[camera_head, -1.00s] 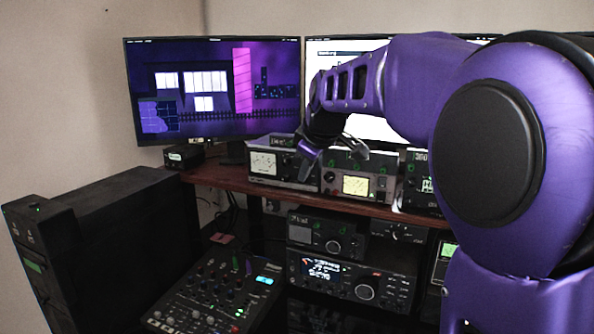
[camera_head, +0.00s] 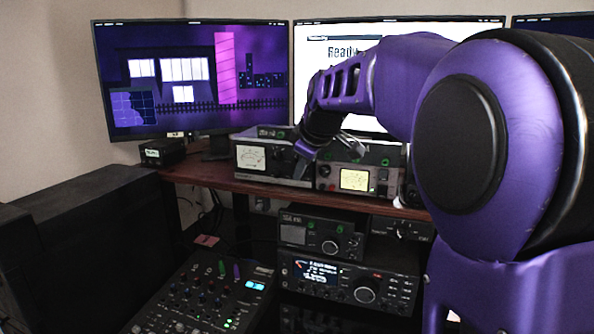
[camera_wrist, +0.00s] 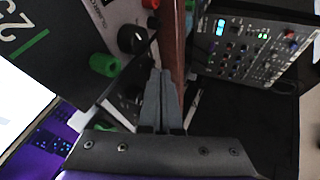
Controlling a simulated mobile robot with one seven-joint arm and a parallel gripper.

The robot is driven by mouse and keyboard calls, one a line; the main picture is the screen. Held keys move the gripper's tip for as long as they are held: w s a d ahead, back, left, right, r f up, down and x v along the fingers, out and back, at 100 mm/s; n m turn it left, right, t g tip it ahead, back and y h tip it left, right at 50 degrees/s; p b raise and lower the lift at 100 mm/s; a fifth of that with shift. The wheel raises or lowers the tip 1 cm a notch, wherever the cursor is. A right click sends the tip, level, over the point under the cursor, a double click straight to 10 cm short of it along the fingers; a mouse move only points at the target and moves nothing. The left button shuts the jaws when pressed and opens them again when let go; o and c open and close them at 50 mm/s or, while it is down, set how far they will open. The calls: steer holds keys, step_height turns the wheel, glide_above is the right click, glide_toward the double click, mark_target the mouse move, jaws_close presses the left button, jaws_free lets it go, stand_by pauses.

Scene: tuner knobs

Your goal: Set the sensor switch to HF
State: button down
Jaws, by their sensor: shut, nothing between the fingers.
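No switch with a readable SENSOR or HF label shows in either view. In the head view, a meter box with a white dial (camera_head: 251,158) and one with a yellow dial (camera_head: 354,180) stand side by side on the shelf. My gripper (camera_head: 300,165) is in front of the right part of the white-dial box and hides some of its controls. In the wrist view my gripper (camera_wrist: 160,98) is shut and empty. Its tips are just below a black knob (camera_wrist: 132,39) on a light grey panel, with a green knob (camera_wrist: 104,65) to the left. I cannot tell whether the tips touch anything.
The wooden shelf edge (camera_head: 215,180) runs below the meter boxes. Radios (camera_head: 345,280) stand under it, and a mixer (camera_head: 215,295) lies at lower left. Monitors (camera_head: 190,80) stand behind. A red terminal (camera_wrist: 150,4) is near the black knob.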

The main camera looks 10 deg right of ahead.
steer(key=shift+r, duration=0.15)
steer(key=shift+w+d+g+p, duration=0.2)
steer(key=shift+g+p, duration=0.1)
steer(key=shift+p, duration=0.65)
